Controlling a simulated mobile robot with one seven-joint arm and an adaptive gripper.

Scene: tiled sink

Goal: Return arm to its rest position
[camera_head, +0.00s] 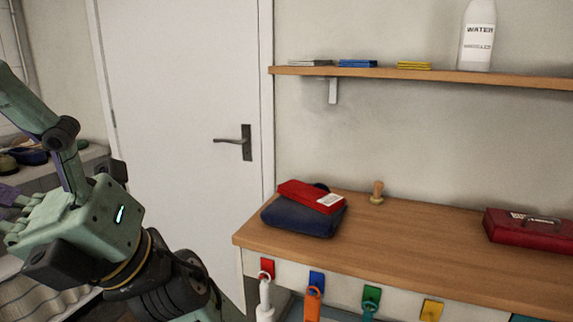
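My gripper (85,215) is at the left edge of the view, close to the camera. Its pale green body shows a small lit strip. A dark wrist with a yellow band joins it at the lower right. One finger rises from the body and bends out toward the upper left. Other finger parts, with some purple, show at the far left. The fingers look spread apart, with no object seen between them. The fingertips are cut off or unclear. The gripper is well left of the wooden counter (420,245) and appears clear of it.
A red-and-navy pouch (305,215), a wooden stamp (377,193) and a red toolbox (525,230) sit on the counter. Colored hooks (316,280) hold hanging items below. A white door (180,90) stands behind my gripper.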

